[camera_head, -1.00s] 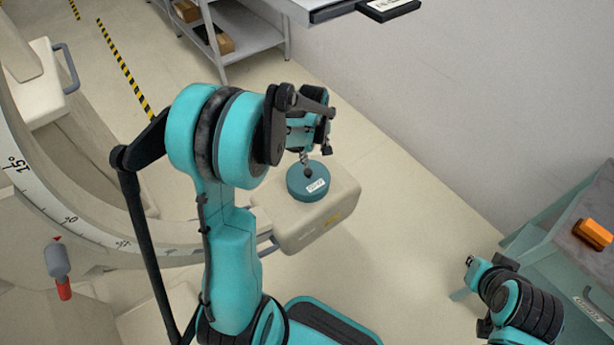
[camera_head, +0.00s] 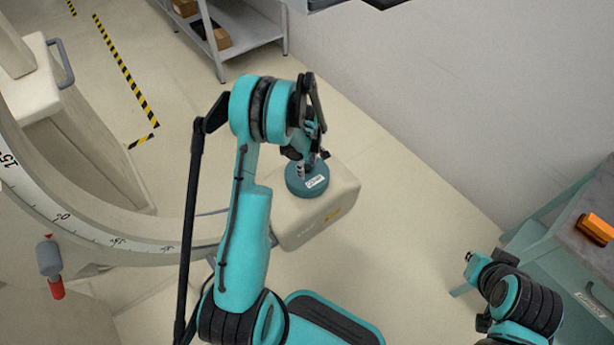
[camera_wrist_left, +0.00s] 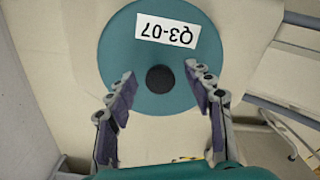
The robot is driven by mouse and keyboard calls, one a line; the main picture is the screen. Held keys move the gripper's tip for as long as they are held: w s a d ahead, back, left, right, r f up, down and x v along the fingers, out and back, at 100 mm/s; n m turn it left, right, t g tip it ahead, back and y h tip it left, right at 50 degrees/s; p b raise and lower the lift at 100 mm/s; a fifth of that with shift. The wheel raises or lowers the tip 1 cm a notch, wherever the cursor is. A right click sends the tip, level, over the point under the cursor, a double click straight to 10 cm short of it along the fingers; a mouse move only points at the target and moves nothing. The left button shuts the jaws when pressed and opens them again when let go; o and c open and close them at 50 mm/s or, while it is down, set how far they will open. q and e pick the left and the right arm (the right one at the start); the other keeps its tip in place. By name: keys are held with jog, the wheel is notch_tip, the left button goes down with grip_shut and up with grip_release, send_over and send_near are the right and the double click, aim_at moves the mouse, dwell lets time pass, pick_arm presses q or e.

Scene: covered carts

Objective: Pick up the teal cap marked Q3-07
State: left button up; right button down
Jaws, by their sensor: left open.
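The teal cap (camera_head: 307,182) is a round disc with a white label, resting on top of a cream block-shaped cover (camera_head: 318,217). In the left wrist view the cap (camera_wrist_left: 118,67) shows its label Q3-07 upside down and a dark round knob (camera_wrist_left: 160,79) at its middle. My left gripper (camera_head: 312,165) is over the cap. In the wrist view its two fingers (camera_wrist_left: 164,92) are apart, one on each side below the knob, with nothing between them gripped. Whether the fingertips touch the cap cannot be told. My right arm shows at the lower right, but its fingers are not clear.
A large curved ring with degree marks (camera_head: 110,238) stands at the left. A grey shelf (camera_head: 240,35) with boxes is at the back. A bench with an orange object (camera_head: 597,228) is at the right. The floor (camera_head: 420,225) between the block and the bench is clear.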

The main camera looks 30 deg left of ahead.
pick_arm(q)
jog(key=shift+f, duration=0.45)
jog(key=shift+r, duration=0.1)
grip_shut()
jog(key=shift+r, duration=0.1)
